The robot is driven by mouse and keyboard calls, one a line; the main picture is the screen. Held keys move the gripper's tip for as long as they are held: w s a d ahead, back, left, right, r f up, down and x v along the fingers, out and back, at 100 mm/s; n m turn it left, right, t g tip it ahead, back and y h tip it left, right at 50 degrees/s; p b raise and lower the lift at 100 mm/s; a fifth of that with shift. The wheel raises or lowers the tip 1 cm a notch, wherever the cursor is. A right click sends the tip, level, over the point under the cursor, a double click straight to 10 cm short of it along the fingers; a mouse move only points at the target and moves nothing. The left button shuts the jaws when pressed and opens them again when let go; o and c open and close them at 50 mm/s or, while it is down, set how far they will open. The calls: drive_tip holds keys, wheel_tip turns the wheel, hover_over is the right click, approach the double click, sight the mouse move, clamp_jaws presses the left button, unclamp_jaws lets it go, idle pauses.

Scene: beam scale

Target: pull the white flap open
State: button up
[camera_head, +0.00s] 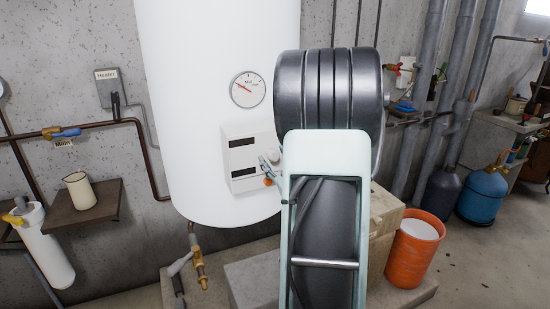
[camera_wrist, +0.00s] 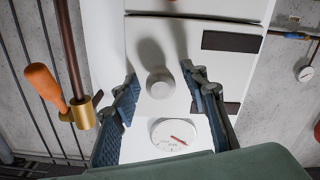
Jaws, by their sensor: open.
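The white flap is a panel on the front of the white boiler (camera_head: 215,70), left of my arm in the head view. The flap (camera_head: 238,160) carries dark slots and looks closed. In the wrist view the white flap (camera_wrist: 180,45) fills the upper middle, with a pale round knob (camera_wrist: 158,84) standing out from it. My gripper (camera_wrist: 159,74) is open, with one blue-grey finger on each side of the knob. I see gaps between fingers and knob, so it is not gripped.
A round gauge (camera_head: 248,90) sits above the flap on the boiler. An orange-handled valve (camera_wrist: 48,88) is left in the wrist view. An orange bucket (camera_head: 414,255) and a blue gas bottle (camera_head: 483,195) stand right. A shelf (camera_head: 95,205) with a pale mug is left.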

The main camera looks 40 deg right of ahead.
clamp_jaws()
